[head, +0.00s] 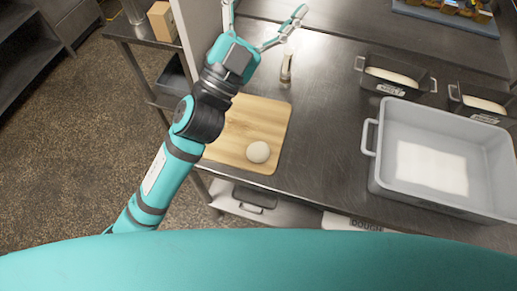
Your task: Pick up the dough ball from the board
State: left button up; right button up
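The dough ball (258,152) is pale and round and sits on the lower right part of the wooden board (265,117). The board lies on the steel counter near its front left edge, and my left arm covers part of it. My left gripper (264,18) is beyond the board's far edge, well away from the dough ball. Its fingers are spread wide with nothing visible between them. My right gripper is not in view.
A small upright item (286,67) stands just beyond the board, near my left gripper. A grey tub (378,150) stands at the right. Two dark tins (428,86) (456,100) holding pale dough stand behind it. Bare counter (325,130) lies between board and tub.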

pick_arm(q)
jog(key=s+d+r+m+g+h, duration=0.1)
jog(key=s+d+m+g+h, duration=0.2)
jog(key=s+d+m+g, duration=0.7)
jog(key=s+d+m+g+h, duration=0.3)
jog(key=s+m+g, duration=0.2)
jog(key=m+g, duration=0.95)
jog(key=m+t+y, duration=0.4)
jog(key=t+y, duration=0.1)
jog(key=y, duration=1.7)
send_over(258, 147)
notch_tip(258, 147, down, 20)
jog(key=f+p, duration=0.1)
jog(key=f, duration=0.3)
jog(key=f+p, duration=0.1)
jog(key=f, duration=0.2)
jog(key=d+f+p, duration=0.1)
jog(key=f+p, duration=0.1)
jog(key=f, duration=0.2)
jog(key=shift+f, duration=0.35)
jog(key=f+p, duration=0.1)
jog(key=f, duration=0.1)
jog(key=a+f+p, duration=0.1)
jog(key=f, duration=0.1)
jog(key=shift+f+p, duration=0.3)
jog(key=shift+f, duration=0.4)
jog(key=c, duration=1.3)
